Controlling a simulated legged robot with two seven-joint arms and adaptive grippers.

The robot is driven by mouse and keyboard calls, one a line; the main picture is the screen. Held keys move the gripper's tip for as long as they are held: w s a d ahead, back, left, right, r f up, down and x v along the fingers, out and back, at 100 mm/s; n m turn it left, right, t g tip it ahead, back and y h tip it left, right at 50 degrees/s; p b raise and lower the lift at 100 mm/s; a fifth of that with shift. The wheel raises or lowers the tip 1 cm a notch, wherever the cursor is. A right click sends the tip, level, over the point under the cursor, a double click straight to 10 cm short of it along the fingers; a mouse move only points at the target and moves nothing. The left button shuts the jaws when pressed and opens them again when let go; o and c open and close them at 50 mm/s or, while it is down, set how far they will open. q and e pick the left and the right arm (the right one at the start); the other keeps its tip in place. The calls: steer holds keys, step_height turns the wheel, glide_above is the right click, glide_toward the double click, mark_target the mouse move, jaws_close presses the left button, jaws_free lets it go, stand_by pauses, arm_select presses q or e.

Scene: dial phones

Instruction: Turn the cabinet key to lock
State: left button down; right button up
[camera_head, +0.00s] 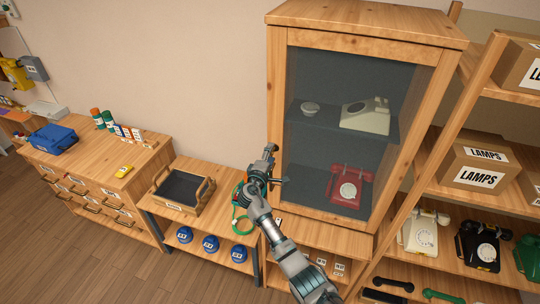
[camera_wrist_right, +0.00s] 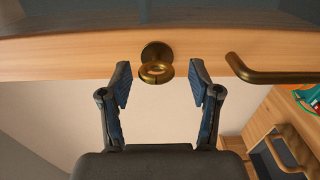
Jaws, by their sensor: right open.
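The wooden cabinet (camera_head: 280,118) has a glass door (camera_head: 335,75), closed as far as I can see. In the right wrist view, the brass key (camera_wrist_right: 157,70) sticks out of a round lock plate on the door frame (camera_wrist_right: 60,56). My right gripper (camera_wrist_right: 160,88) is open, with a finger on each side of the key and a visible gap to both. In the head view, my right gripper (camera_head: 271,166) is at the cabinet's left edge and hides the key. My left gripper is not in view.
A brass door handle (camera_wrist_right: 275,76) is close to the right finger in the wrist view. A wooden tray (camera_head: 183,190) sits on the low bench left of the cabinet. A red phone (camera_head: 350,186) and a cream phone (camera_head: 366,115) stand inside. Shelves with boxes (camera_head: 480,168) are at right.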

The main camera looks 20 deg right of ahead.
steer(key=shift+s, duration=0.1)
steer(key=v, duration=1.1)
steer(key=shift+s+a, duration=0.2)
steer(key=shift+a, duration=0.2)
steer(key=shift+d+f, duration=0.1)
steer(key=shift+f, duration=0.1)
